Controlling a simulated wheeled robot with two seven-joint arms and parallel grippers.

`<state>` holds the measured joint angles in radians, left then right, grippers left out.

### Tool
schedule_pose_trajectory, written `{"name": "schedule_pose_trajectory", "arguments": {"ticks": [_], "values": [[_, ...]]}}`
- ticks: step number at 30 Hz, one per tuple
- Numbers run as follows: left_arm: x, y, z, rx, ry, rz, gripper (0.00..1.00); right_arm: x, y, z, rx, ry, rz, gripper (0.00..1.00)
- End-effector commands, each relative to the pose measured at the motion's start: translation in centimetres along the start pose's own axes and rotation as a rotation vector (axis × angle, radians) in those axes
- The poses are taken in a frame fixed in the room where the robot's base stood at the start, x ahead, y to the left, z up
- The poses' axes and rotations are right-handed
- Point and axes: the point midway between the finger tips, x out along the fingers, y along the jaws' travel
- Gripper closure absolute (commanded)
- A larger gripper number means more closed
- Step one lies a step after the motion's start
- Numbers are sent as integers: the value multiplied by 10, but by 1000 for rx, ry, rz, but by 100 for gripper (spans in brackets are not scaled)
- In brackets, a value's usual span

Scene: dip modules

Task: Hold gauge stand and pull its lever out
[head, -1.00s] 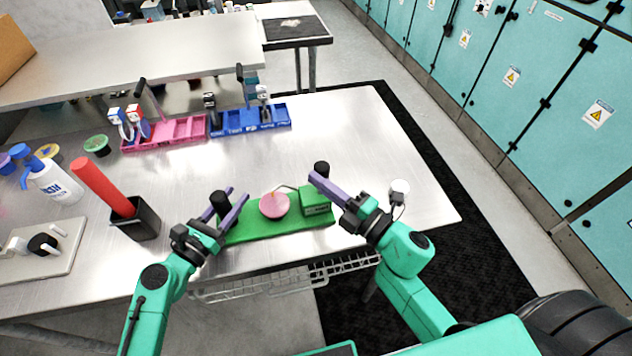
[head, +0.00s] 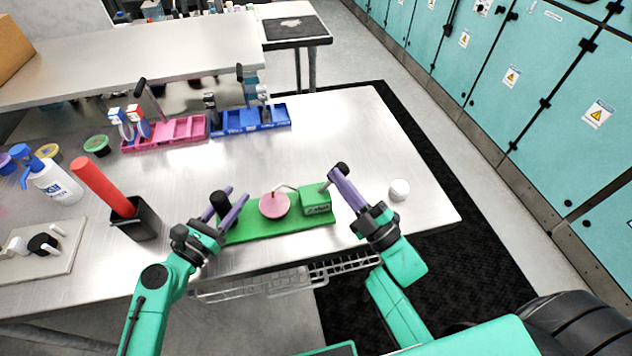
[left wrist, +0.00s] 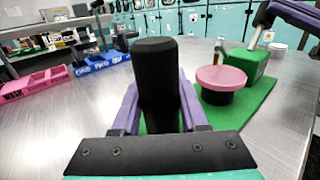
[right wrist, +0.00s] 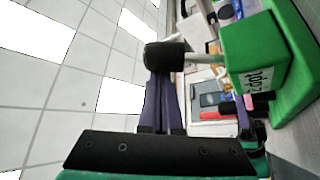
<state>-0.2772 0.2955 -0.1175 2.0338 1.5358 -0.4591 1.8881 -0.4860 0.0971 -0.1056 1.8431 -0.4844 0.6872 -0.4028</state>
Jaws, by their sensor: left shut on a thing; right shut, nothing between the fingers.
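The gauge stand has a green base (head: 265,228), a pink round disc (head: 273,206) and a green block (head: 315,199) with a pale lever rod (head: 325,187) ending in a black knob (head: 340,168). The lever leans right, away from the block. My left gripper (head: 228,198) is shut on the black post (left wrist: 157,75) at the stand's left end; the post stands upright between its fingers. My right gripper (head: 335,175) is shut and empty, its fingertips at the knob, which also shows in the right wrist view (right wrist: 165,55). Whether they touch is unclear.
A black holder with a red stick (head: 103,186) stands left of my left gripper. A white round piece (head: 399,189) lies right of the stand. Pink (head: 185,131) and blue (head: 235,122) trays sit behind. The table behind the stand is clear.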

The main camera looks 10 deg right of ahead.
Motion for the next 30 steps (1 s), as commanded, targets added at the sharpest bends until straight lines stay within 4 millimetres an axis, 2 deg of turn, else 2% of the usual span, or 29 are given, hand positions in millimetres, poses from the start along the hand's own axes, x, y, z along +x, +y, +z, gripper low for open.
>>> {"name": "schedule_pose_trajectory", "arguments": {"ticks": [20, 23, 28, 30], "values": [[0, 0, 0, 1, 1, 1, 100, -1, 0, 1, 32, 0, 22, 100], [0, 0, 0, 1, 1, 1, 100, 1, 0, -7, 33, 0, 22, 100], [0, 0, 0, 1, 1, 1, 100, 10, -1, -38, 35, -3, 24, 100], [0, 0, 0, 1, 1, 1, 100, -12, -2, -34, 33, -7, 18, 100]]}}
